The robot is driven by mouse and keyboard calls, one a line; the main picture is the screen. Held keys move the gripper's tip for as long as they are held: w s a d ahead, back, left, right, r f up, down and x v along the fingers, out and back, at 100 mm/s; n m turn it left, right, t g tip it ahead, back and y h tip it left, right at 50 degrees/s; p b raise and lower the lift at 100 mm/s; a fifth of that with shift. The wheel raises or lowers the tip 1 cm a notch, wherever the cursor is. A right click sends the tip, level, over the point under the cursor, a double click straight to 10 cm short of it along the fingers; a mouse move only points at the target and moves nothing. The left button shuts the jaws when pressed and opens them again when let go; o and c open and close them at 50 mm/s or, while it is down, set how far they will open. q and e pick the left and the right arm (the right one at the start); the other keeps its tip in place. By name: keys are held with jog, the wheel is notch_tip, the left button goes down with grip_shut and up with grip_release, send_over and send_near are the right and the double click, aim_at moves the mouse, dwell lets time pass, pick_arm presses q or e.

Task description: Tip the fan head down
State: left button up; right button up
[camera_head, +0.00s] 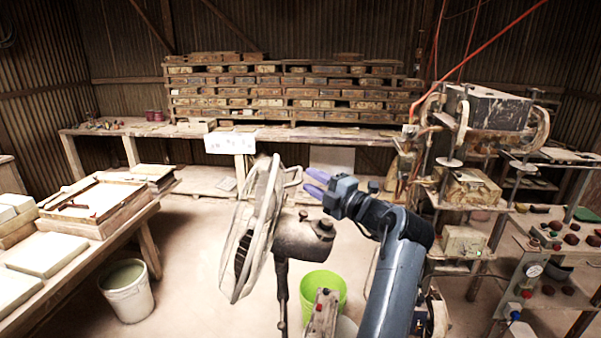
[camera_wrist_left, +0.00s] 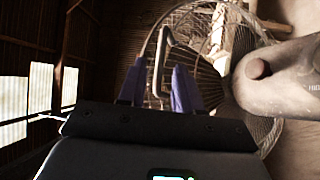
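The fan has a round wire-guarded head (camera_head: 250,230), seen nearly edge-on in the head view and facing left. A grey motor housing (camera_head: 302,238) sits behind it on a thin pole. A small loop handle (camera_head: 292,174) sticks out at the upper right of the guard. My left gripper (camera_head: 312,182) has purple fingers and is just right of this handle, pointing at it. In the left wrist view the gripper (camera_wrist_left: 160,70) is open, and one bar of the handle (camera_wrist_left: 159,60) appears between its fingertips. Contact cannot be told. My right gripper is not in view.
A green bucket (camera_head: 323,286) stands on the floor behind the fan pole. A worktable with tiles (camera_head: 85,232) and a white bucket (camera_head: 127,290) are at the left. A press machine (camera_head: 470,190) is at the right. Open floor lies between the worktable and fan.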

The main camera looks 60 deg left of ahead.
aim_at(300, 173)
pick_arm(q)
jog(key=shift+p+x, duration=0.5)
jog(key=shift+x, duration=2.05)
grip_shut()
